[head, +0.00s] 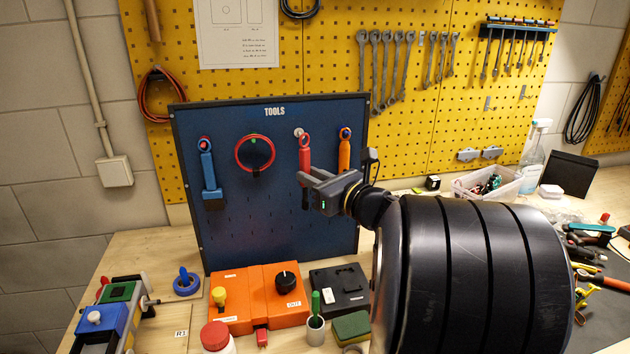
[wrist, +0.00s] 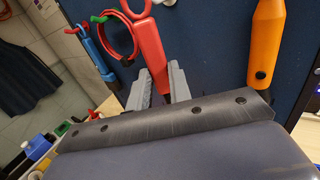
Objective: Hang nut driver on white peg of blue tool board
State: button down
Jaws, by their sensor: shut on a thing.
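The blue tool board (head: 275,225) stands upright at the back of the bench. A red tool with a ring at its top, likely the nut driver (head: 305,148), hangs upright in my gripper (head: 307,180), in front of the board. My gripper is shut on its lower, dark part. In the wrist view the red tool (wrist: 149,42) rises from between my fingers (wrist: 160,88). The white peg (head: 298,132) shows just left of and above the ring in the head view. In the wrist view the white peg (wrist: 168,2) is right of the tool. The ring appears beside the peg, not around it.
An orange tool (head: 344,152) hangs close by on the right. A red ring-shaped tool (head: 240,153) and a blue tool (head: 208,170) hang on the left.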

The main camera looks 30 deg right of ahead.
aim_at(310, 171)
jog(key=shift+w+d, duration=0.25)
jog(key=shift+w, duration=0.55)
jog(key=shift+w+d, duration=0.2)
jog(key=shift+w, duration=0.55)
jog(key=shift+w+d+f, duration=0.15)
jog(key=shift+w+f, duration=0.25)
jog(key=shift+w, duration=0.2)
jog(key=c, duration=1.2)
grip_release()
jog(key=shift+s+b, duration=0.1)
jog(key=shift+b, duration=0.2)
